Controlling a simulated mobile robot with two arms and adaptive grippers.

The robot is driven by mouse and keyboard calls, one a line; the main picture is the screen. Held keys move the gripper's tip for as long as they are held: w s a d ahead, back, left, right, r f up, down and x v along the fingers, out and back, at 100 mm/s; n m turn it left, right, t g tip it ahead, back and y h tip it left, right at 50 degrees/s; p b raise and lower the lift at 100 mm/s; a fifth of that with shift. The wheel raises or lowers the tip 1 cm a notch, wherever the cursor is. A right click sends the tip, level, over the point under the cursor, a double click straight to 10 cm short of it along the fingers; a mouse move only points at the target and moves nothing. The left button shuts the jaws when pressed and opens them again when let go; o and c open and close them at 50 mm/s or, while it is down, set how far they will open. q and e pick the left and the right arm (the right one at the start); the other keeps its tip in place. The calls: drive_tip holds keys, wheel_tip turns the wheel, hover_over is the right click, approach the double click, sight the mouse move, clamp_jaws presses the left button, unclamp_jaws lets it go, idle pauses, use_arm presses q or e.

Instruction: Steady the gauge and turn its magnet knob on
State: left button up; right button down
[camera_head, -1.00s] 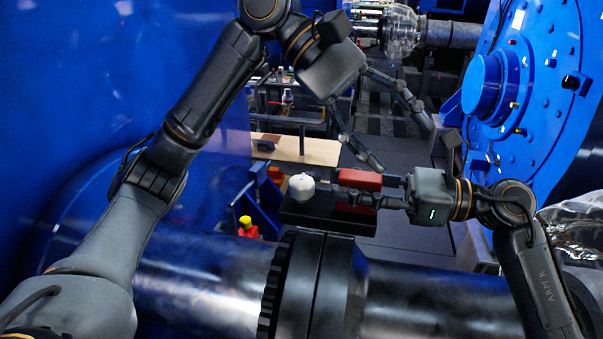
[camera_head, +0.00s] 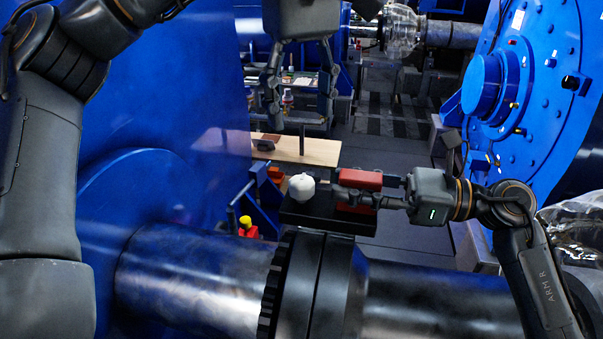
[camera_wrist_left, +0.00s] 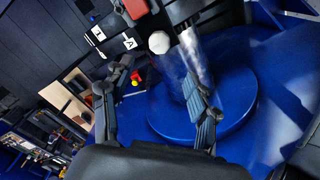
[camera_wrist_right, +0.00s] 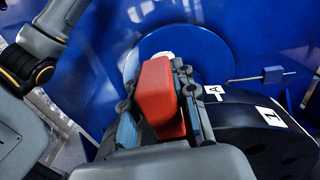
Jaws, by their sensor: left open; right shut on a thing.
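A red block (camera_head: 361,180), which appears to be the gauge's body, is at a black plate (camera_head: 318,222) above the shaft coupling. My right gripper (camera_head: 347,194) is shut on it; the red block (camera_wrist_right: 157,92) shows between the fingers in the right wrist view. A white rounded piece (camera_head: 301,187) sits just left of it, and also shows in the left wrist view (camera_wrist_left: 158,42); I cannot tell whether it is the knob. My left gripper (camera_head: 299,105) is open and empty, above and beyond the white piece in the head view picture. No dial is clearly visible.
A dark toothed coupling (camera_head: 285,290) and a steel shaft (camera_head: 190,275) run below the plate. A large blue housing (camera_head: 150,100) stands left, a blue flanged machine (camera_head: 540,80) right. A yellow-capped red bottle (camera_head: 247,228) and a wooden bench (camera_head: 310,151) are behind.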

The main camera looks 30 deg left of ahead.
sight(302, 180)
use_arm(q)
wheel_tip(302, 180, down, 12)
drive_tip(key=shift+r, duration=0.15)
drive_tip(key=shift+c, duration=0.3)
drive_tip(key=c, duration=1.1)
